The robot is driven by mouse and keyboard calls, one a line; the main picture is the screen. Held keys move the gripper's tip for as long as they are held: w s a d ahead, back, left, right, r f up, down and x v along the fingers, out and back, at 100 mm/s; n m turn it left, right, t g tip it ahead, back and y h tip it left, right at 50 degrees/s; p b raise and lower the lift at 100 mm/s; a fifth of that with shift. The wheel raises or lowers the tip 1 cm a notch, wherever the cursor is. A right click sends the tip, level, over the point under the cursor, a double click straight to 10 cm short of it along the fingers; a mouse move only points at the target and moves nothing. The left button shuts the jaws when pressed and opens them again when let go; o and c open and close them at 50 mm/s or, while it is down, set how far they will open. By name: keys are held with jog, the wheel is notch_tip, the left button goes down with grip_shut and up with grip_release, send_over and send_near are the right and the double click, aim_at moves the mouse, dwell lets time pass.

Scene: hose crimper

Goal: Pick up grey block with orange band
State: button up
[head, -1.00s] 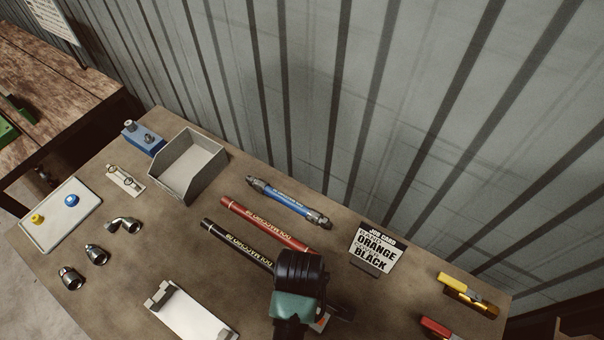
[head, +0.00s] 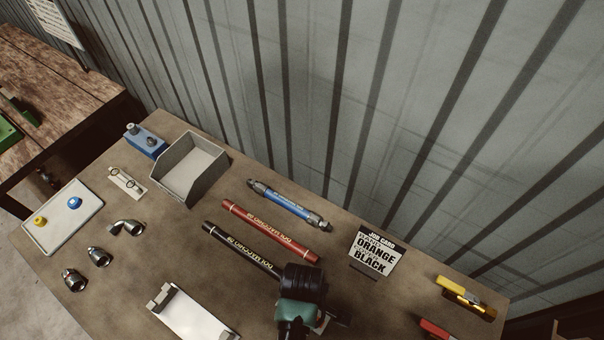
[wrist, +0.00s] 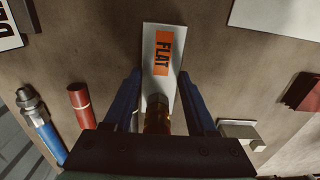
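The light grey block with an orange band (wrist: 163,50) marked FLAT lies on the brown bench top in the wrist view. My gripper (wrist: 159,78) is open, with its two blue fingers on either side of the block's near part. Whether a finger touches it I cannot tell. A brass-coloured cylindrical part (wrist: 157,113) shows between the fingers and covers the block's near end. In the head view my arm hides most of the block and the fingers.
The black hose (head: 240,250) reaches my arm; red (head: 270,230) and blue (head: 287,197) hoses lie behind it. A job card (head: 375,251) stands to the right, a white cradle (head: 192,315) lies left. A grey bin (head: 178,182) and metal fittings (head: 98,257) are farther left.

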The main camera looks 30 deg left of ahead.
grip_shut()
jog(key=shift+r, duration=0.15)
